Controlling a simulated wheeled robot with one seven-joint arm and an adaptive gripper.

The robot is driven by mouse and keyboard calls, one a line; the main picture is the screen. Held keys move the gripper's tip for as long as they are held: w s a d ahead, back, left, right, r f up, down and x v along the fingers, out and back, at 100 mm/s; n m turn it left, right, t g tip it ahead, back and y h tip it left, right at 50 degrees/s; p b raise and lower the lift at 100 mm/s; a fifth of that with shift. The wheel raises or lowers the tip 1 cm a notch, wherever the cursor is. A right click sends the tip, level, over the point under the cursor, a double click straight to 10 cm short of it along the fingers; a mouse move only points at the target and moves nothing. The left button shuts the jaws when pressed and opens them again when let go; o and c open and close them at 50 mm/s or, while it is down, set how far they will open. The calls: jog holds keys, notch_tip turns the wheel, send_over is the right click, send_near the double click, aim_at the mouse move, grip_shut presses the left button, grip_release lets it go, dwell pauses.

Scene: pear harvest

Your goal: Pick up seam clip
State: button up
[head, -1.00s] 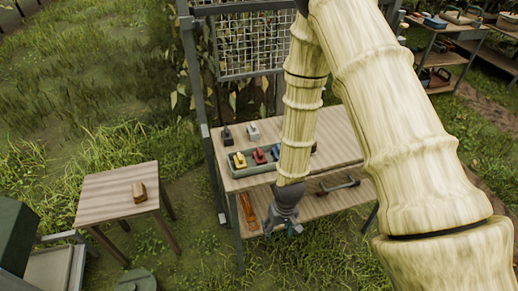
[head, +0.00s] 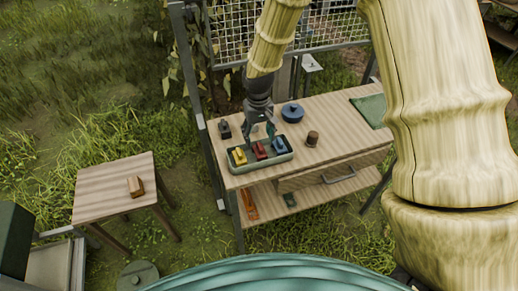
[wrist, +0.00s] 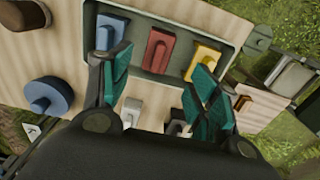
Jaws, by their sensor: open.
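Yellow (head: 239,156), red (head: 261,151) and blue (head: 280,145) clip-like pieces sit in a row in a green tray (head: 262,168). They also show at the top of the wrist view: blue (wrist: 110,32), red (wrist: 160,48), yellow (wrist: 202,62). A white piece (wrist: 131,111) and a dark piece (wrist: 176,127) stand outside the tray. Which piece is the seam clip I cannot tell. My gripper (head: 259,132) is above the bench beside the tray. In the wrist view its teal fingers (wrist: 157,85) are apart, with nothing held. My gripper hides the white piece in the head view.
The wooden bench (head: 330,125) also carries a blue round pot (head: 292,112), a brown cup (head: 312,138) and a green mat (head: 371,110). A wire mesh panel (head: 305,42) stands behind. A side table (head: 112,180) at left holds a wooden block (head: 135,186).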

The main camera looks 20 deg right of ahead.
aim_at(260, 146)
jog(key=shift+f+p, duration=0.3)
jog(key=shift+f, duration=1)
jog(key=shift+s+d+f+p, duration=0.1)
jog(key=shift+f+p, duration=0.5)
jog(key=shift+f, duration=0.2)
jog(key=shift+s+d+f+p, duration=0.1)
jog(key=shift+f+p, duration=0.5)
jog(key=shift+f, duration=0.15)
jog(key=shift+w+f+p, duration=0.1)
jog(key=shift+f+p, duration=0.25)
jog(key=shift+f, duration=0.8)
jog(key=c, duration=1)
